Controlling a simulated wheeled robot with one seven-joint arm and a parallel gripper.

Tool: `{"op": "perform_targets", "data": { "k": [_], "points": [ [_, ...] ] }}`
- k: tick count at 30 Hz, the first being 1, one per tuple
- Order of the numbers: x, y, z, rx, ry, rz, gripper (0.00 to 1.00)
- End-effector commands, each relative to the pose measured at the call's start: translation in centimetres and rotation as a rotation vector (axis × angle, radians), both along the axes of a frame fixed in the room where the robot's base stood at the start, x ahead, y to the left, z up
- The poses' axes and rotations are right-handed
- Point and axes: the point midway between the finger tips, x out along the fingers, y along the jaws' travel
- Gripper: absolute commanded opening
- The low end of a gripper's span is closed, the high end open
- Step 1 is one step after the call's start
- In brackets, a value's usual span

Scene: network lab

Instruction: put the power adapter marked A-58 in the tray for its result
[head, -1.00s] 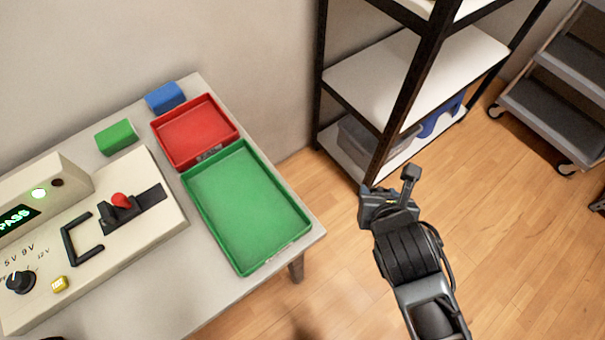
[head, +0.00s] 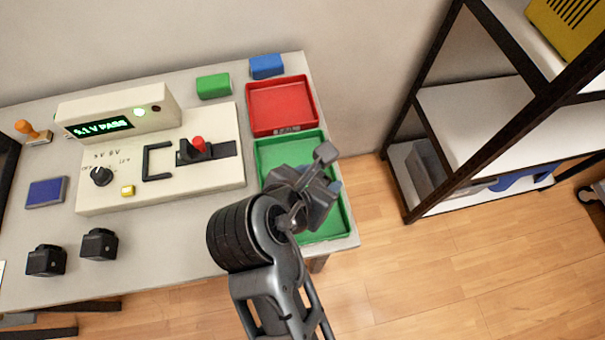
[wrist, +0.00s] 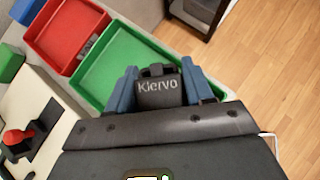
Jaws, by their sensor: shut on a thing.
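My gripper (wrist: 160,92) is shut on a black power adapter (wrist: 159,92) lettered "Kiervo" in the wrist view; no A-58 mark shows on the visible face. In the head view my gripper (head: 312,188) is over the green tray (head: 345,232), and the arm hides part of that tray. The red tray (head: 282,106) lies behind the green one, with a small label on its front edge. Both trays look empty where visible. The tester (head: 160,165) displays "5.1 V PASS" with a green light lit.
Two black adapters (head: 45,260) (head: 99,244) stand at the table's front left. A blue pad (head: 47,192), a stamp (head: 33,131), a green block (head: 213,86) and a blue block (head: 267,66) are on the table (head: 180,270). A shelf rack (head: 480,120) stands right.

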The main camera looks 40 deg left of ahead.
Motion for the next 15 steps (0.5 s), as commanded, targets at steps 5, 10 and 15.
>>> {"op": "perform_targets", "data": {
  "k": [5, 10, 15],
  "points": [
    [1.2, 3.3, -2.0, 0.001, -0.001, 0.004, 0.10],
    [1.8, 4.5, -2.8, 0.001, -0.001, 0.001, 0.10],
    [1.8, 4.6, -3.9, -0.002, 0.000, 0.002, 0.10]
  ]
}}
